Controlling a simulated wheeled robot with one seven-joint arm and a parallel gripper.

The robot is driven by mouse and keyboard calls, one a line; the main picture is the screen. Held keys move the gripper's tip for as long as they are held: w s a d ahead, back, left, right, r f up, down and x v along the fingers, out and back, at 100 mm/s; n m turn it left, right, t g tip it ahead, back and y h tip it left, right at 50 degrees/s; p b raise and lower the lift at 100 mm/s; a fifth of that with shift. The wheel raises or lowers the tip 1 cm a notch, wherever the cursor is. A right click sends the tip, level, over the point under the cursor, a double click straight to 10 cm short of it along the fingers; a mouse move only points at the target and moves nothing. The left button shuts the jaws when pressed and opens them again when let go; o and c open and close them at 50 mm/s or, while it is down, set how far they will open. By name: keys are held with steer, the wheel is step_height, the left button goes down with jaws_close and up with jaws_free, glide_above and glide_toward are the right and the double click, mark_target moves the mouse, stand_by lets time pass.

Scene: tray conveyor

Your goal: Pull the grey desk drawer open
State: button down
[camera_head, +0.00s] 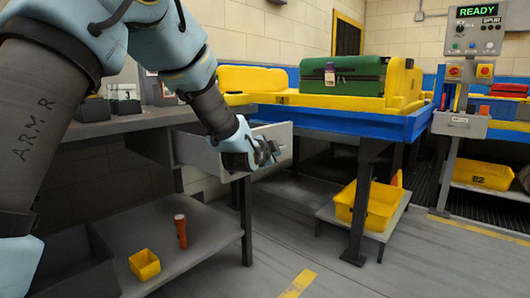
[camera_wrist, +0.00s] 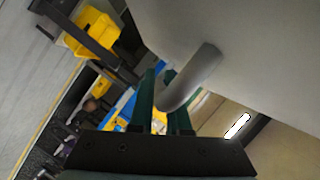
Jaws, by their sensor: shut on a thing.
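The grey desk drawer (camera_head: 196,151) stands partly out from under the desk top in the head view. Its near wall and part of its front show. My gripper (camera_head: 268,152) is at the drawer's front, and its fingertips are hard to make out there. In the wrist view the bent grey handle (camera_wrist: 194,78) stands out from the pale drawer front (camera_wrist: 240,60). The green fingers of my gripper (camera_wrist: 163,98) are shut on the handle, one on each side of it.
A blue-edged conveyor (camera_head: 345,122) with a green suitcase (camera_head: 345,76) in a yellow tray stands right of the drawer. A low shelf (camera_head: 195,245) below holds a flashlight (camera_head: 181,231) and a small yellow bin (camera_head: 145,265). A yellow crate (camera_head: 370,209) sits under the conveyor. Floor in front is clear.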

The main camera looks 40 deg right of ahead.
steer(key=shift+s, duration=0.25)
steer(key=c, duration=0.9)
jaws_free()
steer(key=p+v, duration=0.1)
steer(key=v, duration=0.9)
steer(key=shift+s+a+r, duration=0.15)
steer(key=shift+s+a, duration=0.1)
